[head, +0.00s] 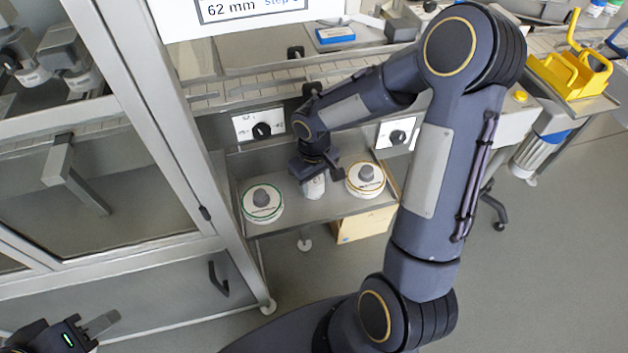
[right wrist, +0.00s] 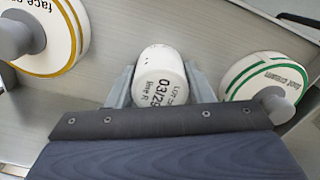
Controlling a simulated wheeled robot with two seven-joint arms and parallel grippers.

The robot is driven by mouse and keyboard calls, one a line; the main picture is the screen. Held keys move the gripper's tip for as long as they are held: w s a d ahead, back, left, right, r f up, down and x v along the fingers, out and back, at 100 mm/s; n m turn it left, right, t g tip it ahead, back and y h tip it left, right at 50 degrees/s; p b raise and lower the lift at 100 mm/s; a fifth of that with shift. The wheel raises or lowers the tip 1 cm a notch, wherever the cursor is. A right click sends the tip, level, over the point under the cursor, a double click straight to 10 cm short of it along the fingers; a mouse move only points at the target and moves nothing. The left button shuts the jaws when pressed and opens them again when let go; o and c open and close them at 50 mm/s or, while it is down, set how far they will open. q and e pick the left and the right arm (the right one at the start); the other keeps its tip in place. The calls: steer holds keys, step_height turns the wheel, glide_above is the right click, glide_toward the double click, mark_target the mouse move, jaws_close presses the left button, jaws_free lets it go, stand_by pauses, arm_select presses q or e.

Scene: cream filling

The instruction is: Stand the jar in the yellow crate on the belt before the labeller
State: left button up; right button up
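My right gripper (head: 314,178) is low over the steel shelf between two round discs. Its two fingers (right wrist: 160,88) sit against both sides of a small white jar (right wrist: 160,80) with printed lot and date text, and look shut on it. The jar also shows below the gripper in the head view (head: 315,189); whether it touches the shelf I cannot tell. The yellow crate (head: 562,80) stands on a tray at the far right; no jar is discernible inside. The slatted belt (head: 270,90) runs behind the shelf. My left gripper (head: 98,330) is at the bottom left, its finger gap unclear.
A green-ringed disc (head: 262,204) and a gold-ringed disc (head: 366,180), each with a grey knob, lie on the shelf (head: 310,215). Control panels (head: 258,124) are behind. A framed glass enclosure (head: 170,120) stands left.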

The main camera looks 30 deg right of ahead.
steer(key=o, duration=0.4)
